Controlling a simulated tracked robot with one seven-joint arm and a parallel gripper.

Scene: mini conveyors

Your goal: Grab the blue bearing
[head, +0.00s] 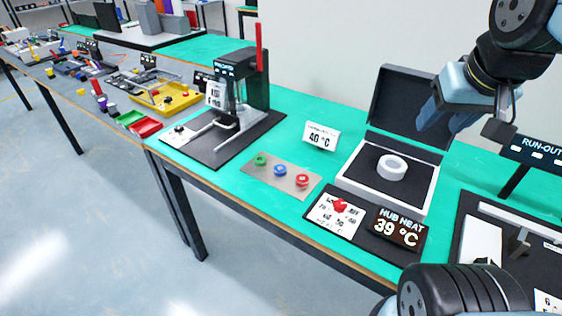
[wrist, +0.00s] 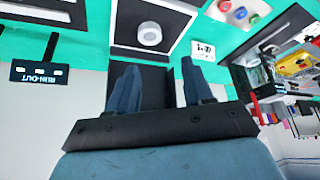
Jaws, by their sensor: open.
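The blue bearing (head: 280,170) is a small ring in the middle of a row on a tan board (head: 258,181). A green bearing (head: 261,160) is to its left and a red bearing (head: 302,180) to its right. In the wrist view the blue bearing (wrist: 240,12) shows at the top, right of centre. My gripper (head: 432,112) is raised over the open heater box at the right, well apart from the bearings. Its two blue fingers (wrist: 159,85) are spread with nothing held between them.
An open black-lidded box (head: 427,200) holds a white ring (head: 392,167). A "40 °C" card (head: 321,136) stands behind the tan board. A "HUB HEAT 39 °C" display (head: 398,230) and a red button (head: 340,205) lie in front. A press (head: 238,90) stands left of the bearings.

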